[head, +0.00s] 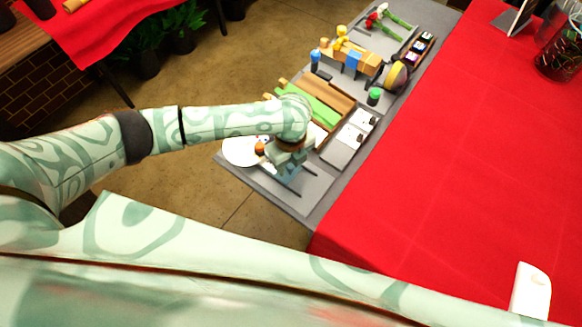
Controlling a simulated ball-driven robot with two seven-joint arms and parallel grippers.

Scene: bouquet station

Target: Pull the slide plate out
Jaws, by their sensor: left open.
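My left gripper (287,172) points down over the near end of the grey station board (260,189), above a light grey plate (314,187) with dark slots that I take for the slide plate. It is open. Its fingers are small and partly hidden by my wrist, so I cannot tell whether they touch the plate. A white round dish (240,154) with an orange knob (260,147) beside it shows just left of the gripper.
Beyond the gripper are a wooden tray with a green strip (314,112), white boxes (352,135), a green-capped bottle (374,96), a wooden stand with a ribbon roll (395,76), and flowers (378,15). The red tablecloth (450,180) to the right is largely clear.

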